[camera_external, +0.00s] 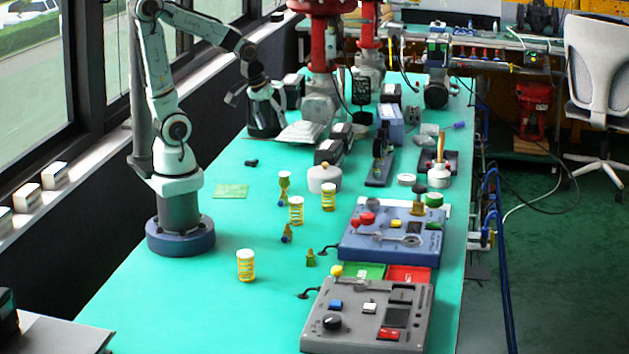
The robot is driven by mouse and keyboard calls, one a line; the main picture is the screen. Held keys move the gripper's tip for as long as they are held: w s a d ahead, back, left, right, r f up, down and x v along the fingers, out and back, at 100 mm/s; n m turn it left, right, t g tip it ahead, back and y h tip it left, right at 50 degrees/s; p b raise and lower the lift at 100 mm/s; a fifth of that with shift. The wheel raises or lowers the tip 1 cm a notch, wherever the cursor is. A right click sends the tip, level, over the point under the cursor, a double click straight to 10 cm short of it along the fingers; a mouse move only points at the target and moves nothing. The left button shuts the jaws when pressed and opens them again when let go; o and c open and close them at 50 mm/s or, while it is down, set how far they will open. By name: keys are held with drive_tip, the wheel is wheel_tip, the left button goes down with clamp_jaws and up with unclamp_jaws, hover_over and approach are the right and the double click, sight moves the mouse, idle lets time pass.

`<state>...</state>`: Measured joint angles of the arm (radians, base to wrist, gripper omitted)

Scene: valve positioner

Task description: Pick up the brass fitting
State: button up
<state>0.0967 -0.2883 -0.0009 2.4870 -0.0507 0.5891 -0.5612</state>
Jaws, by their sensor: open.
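Small brass-coloured pieces stand on the green table. One brass fitting (310,258) with a greenish body stands left of the control boxes. A similar brass and blue piece (286,234) is a little farther back and left. I cannot tell for sure which one the task means. My gripper (250,98) is at the far left side of the table, pointing down beside a black container (264,118). It is open, well away from the brass pieces, and small and dark in this view. I see nothing held in it.
Yellow springs with white caps (245,265) stand around the brass pieces. A blue control box (392,235) and a grey control box (366,315) are to the right. Red machinery (325,45) stands at the back.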

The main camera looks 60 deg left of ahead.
drive_tip(key=w+d+f, duration=0.3)
drive_tip(key=d+f, duration=0.2)
drive_tip(key=f, duration=0.1)
drive_tip(key=m+g, duration=0.3)
drive_tip(key=g, duration=0.1)
hover_over(288, 224)
wheel_tip(288, 224, down, 11)
drive_tip(key=shift+r, duration=0.15)
drive_tip(key=shift+f, duration=3.15)
clamp_jaws()
